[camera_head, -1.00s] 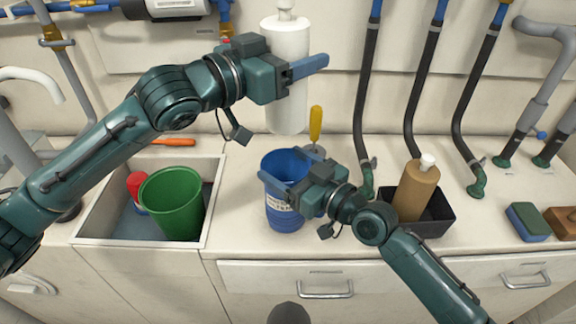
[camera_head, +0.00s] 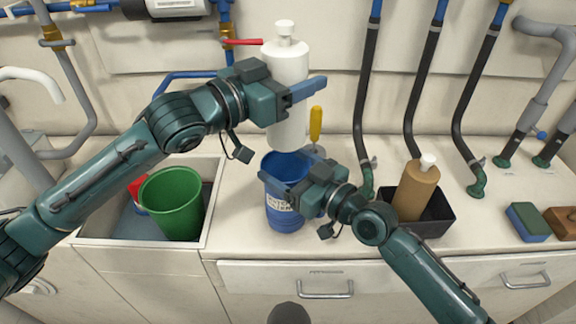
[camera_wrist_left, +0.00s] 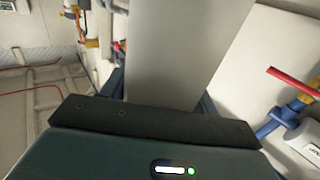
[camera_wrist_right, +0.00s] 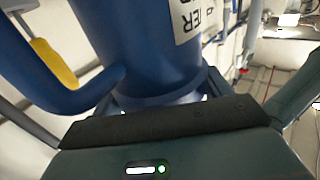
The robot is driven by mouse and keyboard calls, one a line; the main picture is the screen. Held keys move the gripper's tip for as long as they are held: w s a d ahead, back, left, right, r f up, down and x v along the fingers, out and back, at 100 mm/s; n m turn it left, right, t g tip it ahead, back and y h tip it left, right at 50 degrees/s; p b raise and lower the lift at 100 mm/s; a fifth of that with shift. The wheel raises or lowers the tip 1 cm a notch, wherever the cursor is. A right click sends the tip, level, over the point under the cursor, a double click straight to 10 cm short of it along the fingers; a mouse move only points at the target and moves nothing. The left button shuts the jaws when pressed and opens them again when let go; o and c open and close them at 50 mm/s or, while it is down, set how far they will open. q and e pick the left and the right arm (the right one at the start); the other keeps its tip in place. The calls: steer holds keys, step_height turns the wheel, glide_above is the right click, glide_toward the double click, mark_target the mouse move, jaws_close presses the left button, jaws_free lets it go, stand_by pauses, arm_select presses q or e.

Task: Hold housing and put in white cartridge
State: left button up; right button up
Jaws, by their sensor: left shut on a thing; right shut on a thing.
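The white cartridge (camera_head: 287,62) is upright above the blue housing, its lower end at the housing's open top; whether it is inside the rim I cannot tell. My left gripper (camera_head: 300,93) is shut on the cartridge around its middle. The cartridge also fills the middle of the left wrist view (camera_wrist_left: 172,50). The blue housing (camera_head: 283,214) stands upright on the counter with a white label. My right gripper (camera_head: 290,190) is shut on the housing from the right. The housing also shows close up in the right wrist view (camera_wrist_right: 150,50).
A sink (camera_head: 103,236) at left holds a green bucket (camera_head: 172,205) and a red item. A yellow-handled tool (camera_head: 315,124) stands behind the housing. A black tray (camera_head: 432,222) with a brown bottle (camera_head: 415,190) is at right, then a sponge (camera_head: 528,222). Hoses run down the wall behind.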

mark_target(292, 142)
arm_select(q)
steer(key=shift+f, duration=6.3)
steer(key=o, duration=1.2)
steer(key=shift+s+a, duration=0.1)
steer(key=v, duration=1.2)
arm_select(e)
steer(key=o, duration=1.2)
steer(key=shift+c, duration=0.2)
